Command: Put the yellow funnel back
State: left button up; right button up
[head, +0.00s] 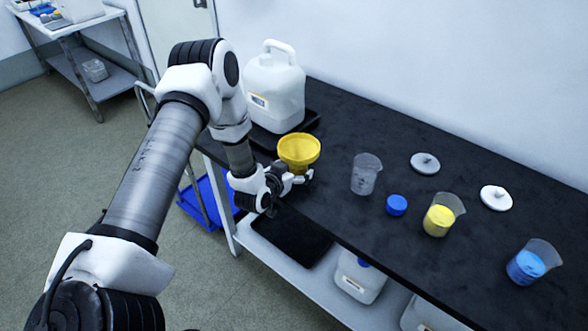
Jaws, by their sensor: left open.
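The yellow funnel (300,149) is upright with its wide mouth up, at the left end of the black bench top. My left gripper (300,178) is just below the funnel's cone, with its fingers open around or beside the stem. The stem is hidden, so I cannot tell whether the fingers touch it or what the funnel rests on. My right gripper is not in view.
A white jug (275,92) stands on a black tray (314,118) behind the funnel. To the right are an empty beaker (365,174), a blue cap (396,205), a yellow-filled beaker (439,219), a blue-filled beaker (528,265) and two lids (425,163).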

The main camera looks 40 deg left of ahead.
pick_arm(q)
jog(key=v, duration=1.2)
